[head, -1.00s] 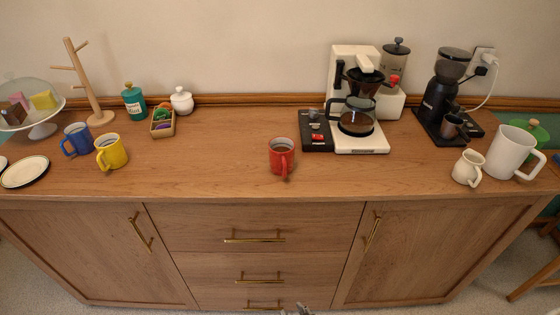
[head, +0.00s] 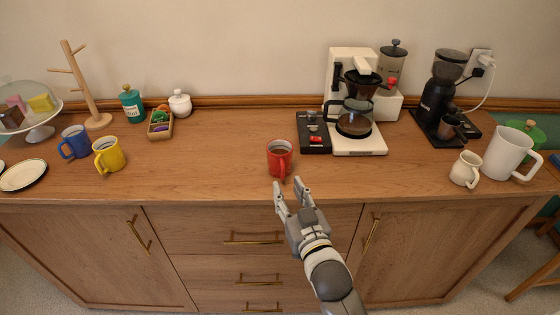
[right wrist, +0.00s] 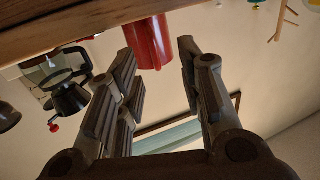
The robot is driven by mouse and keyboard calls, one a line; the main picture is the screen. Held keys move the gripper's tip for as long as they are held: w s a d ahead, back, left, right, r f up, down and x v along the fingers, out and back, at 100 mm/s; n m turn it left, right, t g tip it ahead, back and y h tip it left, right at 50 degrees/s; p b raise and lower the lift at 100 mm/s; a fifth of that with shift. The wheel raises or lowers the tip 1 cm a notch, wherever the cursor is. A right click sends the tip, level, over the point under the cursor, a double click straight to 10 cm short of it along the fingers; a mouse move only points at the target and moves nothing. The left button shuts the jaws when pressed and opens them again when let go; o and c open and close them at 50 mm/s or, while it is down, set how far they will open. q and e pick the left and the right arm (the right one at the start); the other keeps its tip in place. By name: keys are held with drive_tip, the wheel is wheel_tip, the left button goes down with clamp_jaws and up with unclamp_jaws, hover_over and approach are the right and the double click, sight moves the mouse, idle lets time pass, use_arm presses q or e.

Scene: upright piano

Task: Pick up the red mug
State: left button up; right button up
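The red mug (head: 279,157) stands upright near the front edge of the wooden counter, its handle facing the front. My right gripper (head: 289,184) is open and empty, just in front of and slightly below the mug, with a gap to it. In the right wrist view, which is upside down, the red mug (right wrist: 149,42) shows beyond and between the two open fingers (right wrist: 157,62). Neither finger appears to touch it. My left gripper is not in view.
The coffee maker (head: 353,102) and a black scale (head: 314,134) stand behind and right of the mug. A yellow mug (head: 109,154) and a blue mug (head: 75,142) are at the left. A cream pitcher (head: 466,169) is at the right. Counter beside the red mug is clear.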

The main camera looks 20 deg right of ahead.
sight(283, 174)
drive_tip(key=w, duration=0.4)
drive_tip(key=w+p, duration=0.1)
drive_tip(key=w, duration=0.1)
drive_tip(key=shift+w+d+f, duration=0.2)
drive_tip(key=shift+w+d, duration=0.15)
clamp_jaws()
drive_tip(key=shift+r, duration=0.2)
